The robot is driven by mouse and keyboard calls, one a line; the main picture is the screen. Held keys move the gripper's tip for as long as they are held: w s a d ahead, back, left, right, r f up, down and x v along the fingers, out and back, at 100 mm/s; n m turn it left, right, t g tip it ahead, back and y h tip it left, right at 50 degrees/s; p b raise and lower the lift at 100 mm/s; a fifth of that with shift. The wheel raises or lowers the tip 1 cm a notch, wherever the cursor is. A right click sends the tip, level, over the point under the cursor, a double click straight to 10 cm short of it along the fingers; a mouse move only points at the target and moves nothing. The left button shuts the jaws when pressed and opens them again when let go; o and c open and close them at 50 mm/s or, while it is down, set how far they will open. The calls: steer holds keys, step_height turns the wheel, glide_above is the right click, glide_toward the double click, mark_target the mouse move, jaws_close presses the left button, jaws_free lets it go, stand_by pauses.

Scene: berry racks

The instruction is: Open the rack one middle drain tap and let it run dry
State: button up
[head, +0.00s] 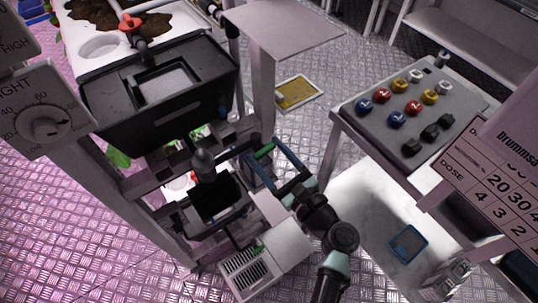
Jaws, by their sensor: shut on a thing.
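My gripper (263,156) reaches in from the lower right to the rack's right side, below the dark tank. Its blue-grey fingers are shut around a small green piece (265,150), which looks like a tap lever; the fingers partly hide it. I cannot tell which way the lever is turned or whether water runs. The rack (125,183) is a pale frame at the left, holding a black tank (150,118) with a recessed top. A red tap handle (130,22) sits on a pipe above the tank, apart from my gripper.
A dial panel (45,125) stands at the left edge. A bench (345,125) with several colored, numbered knobs and a dosing chart (490,185) are on the right. A yellow tray (298,92) lies on the metal floor behind. A white vented box (250,272) is beside my arm.

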steer(key=n+b, duration=0.1)
steer(key=n, duration=0.1)
steer(key=n+b, duration=0.1)
steer(key=n, duration=0.1)
steer(key=shift+f+n+b, duration=0.2)
steer(key=shift+n+b, duration=0.15)
steer(key=shift+n, duration=0.05)
steer(key=shift+s+n+b, duration=0.1)
steer(key=shift+n+b, duration=3.95)
steer(key=shift+n, duration=1.15)
steer(key=o, duration=1.4)
steer(key=v, duration=1.3)
steer(key=shift+p, duration=0.4)
